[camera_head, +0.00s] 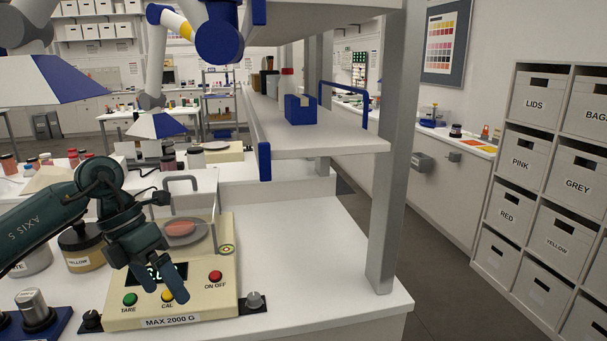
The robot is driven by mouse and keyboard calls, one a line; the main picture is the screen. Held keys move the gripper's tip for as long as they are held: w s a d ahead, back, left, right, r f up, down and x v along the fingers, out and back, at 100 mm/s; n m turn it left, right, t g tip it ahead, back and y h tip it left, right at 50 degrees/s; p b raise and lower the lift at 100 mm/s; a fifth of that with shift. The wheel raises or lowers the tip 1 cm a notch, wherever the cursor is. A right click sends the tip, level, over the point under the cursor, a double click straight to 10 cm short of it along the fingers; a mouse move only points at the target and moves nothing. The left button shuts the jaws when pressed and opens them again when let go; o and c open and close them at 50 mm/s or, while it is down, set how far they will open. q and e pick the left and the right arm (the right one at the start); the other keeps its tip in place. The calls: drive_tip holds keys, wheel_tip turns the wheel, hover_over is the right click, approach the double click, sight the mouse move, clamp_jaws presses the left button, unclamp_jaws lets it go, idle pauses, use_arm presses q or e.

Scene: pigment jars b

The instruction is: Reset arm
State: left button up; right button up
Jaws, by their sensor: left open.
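My left arm comes in from the left edge. Its dark green gripper (174,295) points down in front of the cream scale (205,285) and partly hides the scale's display. The gripper is open, and I see nothing between its fingers. The scale is marked MAX 2000 G and has green, yellow and red buttons. A pinkish item (180,229) sits in its clear-walled weighing chamber. My right gripper is not in view.
A jar labelled YELLOW (84,248) stands left of the scale, close to my arm. A metal knob on a blue base (36,318) is at front left. A grey post (388,150) holds up a shelf (330,143) at right. White bench top is clear right of the scale.

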use_arm(q)
drive_tip(key=s+d+f+n+t+h, duration=0.25)
drive_tip(key=d+n+h, duration=0.45)
drive_tip(key=d, duration=0.5)
drive_tip(key=s+d+f+n+t+h, duration=0.1)
drive_tip(key=s+d+n+t+h, duration=0.25)
drive_tip(key=d+h, duration=0.7)
drive_tip(key=a+f+n+t+y, duration=0.3)
drive_tip(key=f+n+t+y, duration=0.3)
drive_tip(key=n, duration=0.5)
drive_tip(key=a+f+n+t+y, duration=0.3)
drive_tip(key=f+n+t+y, duration=0.2)
drive_tip(key=f+n+y, duration=0.45)
drive_tip(key=s+a+f+n+g+y, duration=0.2)
drive_tip(key=s+f+n+g, duration=0.4)
drive_tip(key=s+f, duration=0.4)
drive_tip(key=shift+s+a+f+n+y+p, duration=0.25)
drive_tip(key=shift+s+a+n+y+p, duration=0.15)
drive_tip(key=shift+s+a+n, duration=0.35)
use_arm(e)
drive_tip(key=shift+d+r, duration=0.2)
use_arm(q)
drive_tip(key=shift+d, duration=0.15)
drive_tip(key=shift+c, duration=0.2)
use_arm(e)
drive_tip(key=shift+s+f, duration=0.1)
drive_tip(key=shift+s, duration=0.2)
